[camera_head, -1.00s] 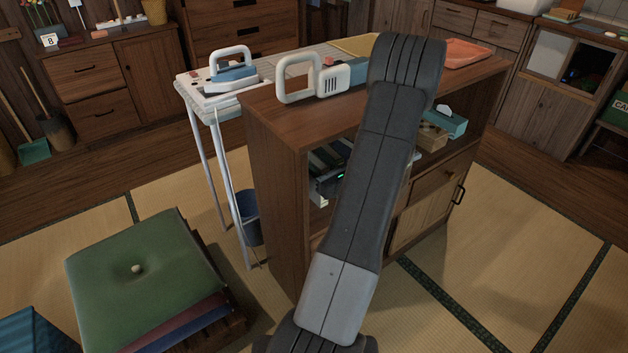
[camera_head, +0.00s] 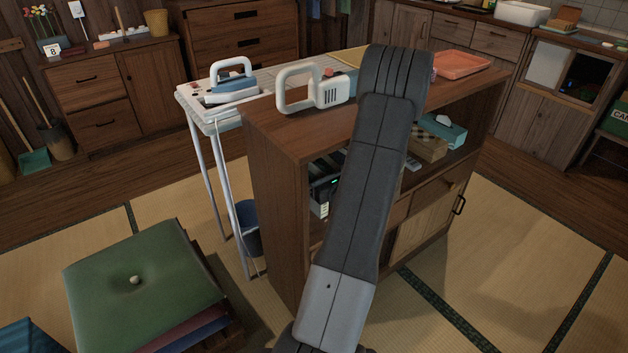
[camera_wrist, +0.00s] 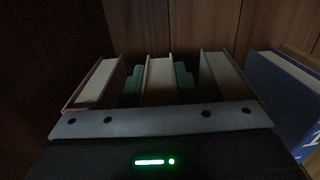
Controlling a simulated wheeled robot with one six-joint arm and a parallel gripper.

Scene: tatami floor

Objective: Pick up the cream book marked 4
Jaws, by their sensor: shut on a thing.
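In the wrist view a book (camera_wrist: 158,72) stands between the two dark green fingers of my gripper (camera_wrist: 158,84). Its pale page edges face up; its cover is dark in the shade and no number shows. I take it for the cream book marked 4. The fingers are shut on it from both sides. In the head view my wrist, with a small green light, is inside the left open compartment of the wooden shelf unit (camera_head: 275,190); my arm hides most of the compartment.
A red-covered book (camera_wrist: 96,84) stands left of the held one, another book (camera_wrist: 225,78) to the right, and a blue book (camera_wrist: 283,95) farther right. The shelf's top board and left side wall are close around my arm. A white-handled object (camera_head: 312,90) stands on top.

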